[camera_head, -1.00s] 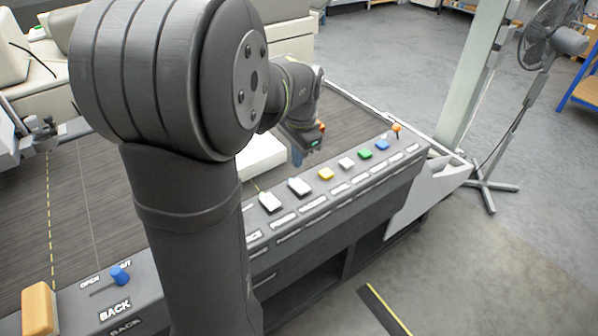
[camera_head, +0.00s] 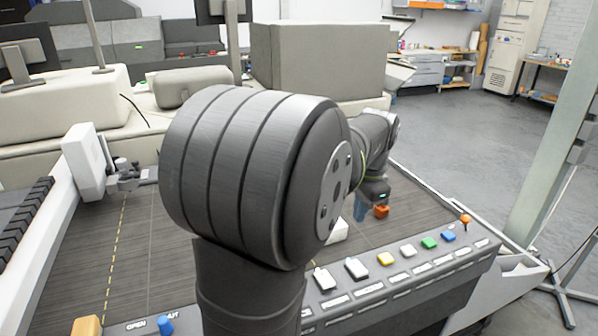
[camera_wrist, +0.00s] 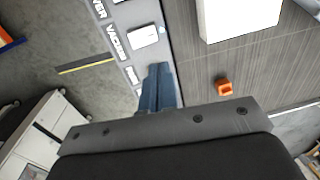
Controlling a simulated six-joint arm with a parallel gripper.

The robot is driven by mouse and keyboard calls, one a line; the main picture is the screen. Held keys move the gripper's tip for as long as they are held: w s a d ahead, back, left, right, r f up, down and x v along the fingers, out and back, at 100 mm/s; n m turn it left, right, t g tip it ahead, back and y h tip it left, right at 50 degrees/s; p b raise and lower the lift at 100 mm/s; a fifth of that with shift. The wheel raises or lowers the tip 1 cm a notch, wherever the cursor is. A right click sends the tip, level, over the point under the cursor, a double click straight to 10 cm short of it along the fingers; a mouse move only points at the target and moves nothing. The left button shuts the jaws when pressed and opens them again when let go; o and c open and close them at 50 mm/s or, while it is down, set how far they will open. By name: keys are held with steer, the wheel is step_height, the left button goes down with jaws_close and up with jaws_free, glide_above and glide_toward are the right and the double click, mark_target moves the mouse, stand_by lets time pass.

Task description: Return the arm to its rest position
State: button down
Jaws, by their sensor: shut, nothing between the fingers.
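My gripper (camera_head: 361,208) hangs over the dark table, behind the row of buttons and beside a small orange piece. Its blue fingers (camera_wrist: 158,88) are together and hold nothing. My arm is bent over, with its large dark elbow filling the middle of the head view. In the wrist view the fingers show beside the panel edge, apart from the orange piece (camera_wrist: 224,87).
The control panel with a yellow button (camera_head: 386,259) and a small orange-topped lever (camera_head: 466,219) runs along the front. A white block (camera_wrist: 240,18) lies on the table (camera_head: 130,260). A white-and-grey unit (camera_head: 90,165) stands left. Grey floor lies right.

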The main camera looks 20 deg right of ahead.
steer(key=f, duration=0.2)
steer(key=s+f, duration=0.1)
steer(key=f, duration=0.5)
steer(key=shift+s+f, duration=0.15)
steer(key=shift+s, duration=0.2)
step_height(320, 180, up, 6)
steer(key=shift+s+r+t, duration=0.2)
steer(key=shift+s+t, duration=0.1)
steer(key=shift+s, duration=0.15)
steer(key=shift+f, duration=0.1)
